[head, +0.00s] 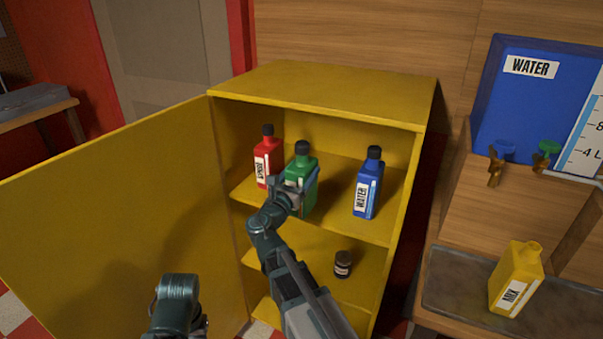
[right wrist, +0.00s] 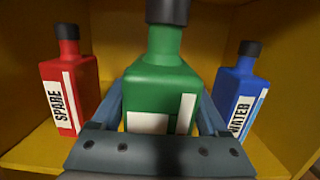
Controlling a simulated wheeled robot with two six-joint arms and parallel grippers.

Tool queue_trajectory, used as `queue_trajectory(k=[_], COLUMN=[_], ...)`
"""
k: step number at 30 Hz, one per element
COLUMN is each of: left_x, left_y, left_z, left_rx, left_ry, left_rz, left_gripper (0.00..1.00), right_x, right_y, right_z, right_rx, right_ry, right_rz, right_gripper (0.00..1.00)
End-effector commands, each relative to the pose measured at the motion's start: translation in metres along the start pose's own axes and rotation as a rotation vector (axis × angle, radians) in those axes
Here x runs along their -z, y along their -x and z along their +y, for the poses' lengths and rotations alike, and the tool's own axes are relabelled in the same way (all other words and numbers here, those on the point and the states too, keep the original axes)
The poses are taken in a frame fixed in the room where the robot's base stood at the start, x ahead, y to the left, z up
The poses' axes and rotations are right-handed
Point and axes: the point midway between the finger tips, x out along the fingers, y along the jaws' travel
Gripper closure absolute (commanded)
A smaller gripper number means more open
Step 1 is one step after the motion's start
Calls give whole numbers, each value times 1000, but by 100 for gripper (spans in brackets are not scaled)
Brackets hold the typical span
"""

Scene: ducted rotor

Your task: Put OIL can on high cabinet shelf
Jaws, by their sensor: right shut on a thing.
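A green can with a dark cap (head: 302,162) is at the high shelf (head: 338,220) of the open yellow cabinet (head: 320,92). My right gripper (head: 297,190) is shut on it from the front. The right wrist view shows the green can (right wrist: 164,88) upright between the fingers (right wrist: 160,118). Its white label is mostly hidden by the gripper, so I cannot read it. Whether its base touches the shelf is hidden. My left arm (head: 178,300) shows at the bottom; its fingers are not in view.
A red SPARE can (head: 264,160) stands left of the green can and a blue WATER can (head: 368,187) right of it. A small dark jar (head: 343,264) is on the lower shelf. The yellow door (head: 120,220) stands open left. A yellow MIX can (head: 516,280) stands at right below a blue WATER tank (head: 520,105).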

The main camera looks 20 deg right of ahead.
Motion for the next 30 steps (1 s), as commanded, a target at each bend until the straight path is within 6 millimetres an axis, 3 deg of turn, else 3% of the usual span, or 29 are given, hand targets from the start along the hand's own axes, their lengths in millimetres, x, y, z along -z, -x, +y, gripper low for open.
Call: queue_trajectory(k=[30], left_x=[1], left_y=[-12], left_z=[1], left_rx=[0], left_ry=[0], left_rz=[0], left_gripper=[50], right_x=[24], right_y=[-84], right_z=[0], right_rx=[2], right_ry=[2], right_rz=[-2], right_gripper=[100])
